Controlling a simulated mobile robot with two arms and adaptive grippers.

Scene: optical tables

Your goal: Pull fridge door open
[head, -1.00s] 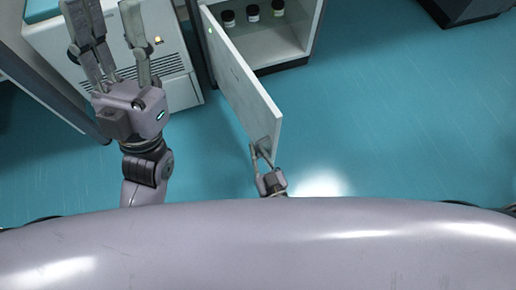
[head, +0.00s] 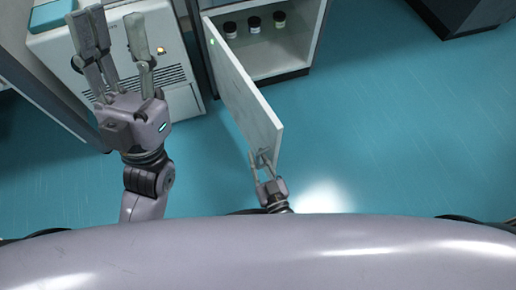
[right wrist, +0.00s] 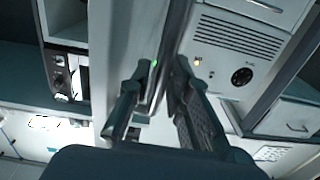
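The white fridge door (head: 243,95) stands swung wide open from the fridge (head: 285,50), whose inside shows several small dark-capped bottles on a shelf. My right gripper (head: 261,162) is at the free end of the door, with a finger on each side of a grey handle-like part. In the right wrist view its fingers (right wrist: 163,85) flank the narrow door edge, close together. The exact contact is partly hidden. My left gripper (head: 121,45) is raised at the left, fingers spread and empty, apart from the door.
A white cabinet-like machine (head: 180,75) with vents and a teal top stands left of the fridge, behind my left gripper. A dark cabinet (head: 460,15) is at the upper right. The teal floor (head: 390,120) right of the door is clear.

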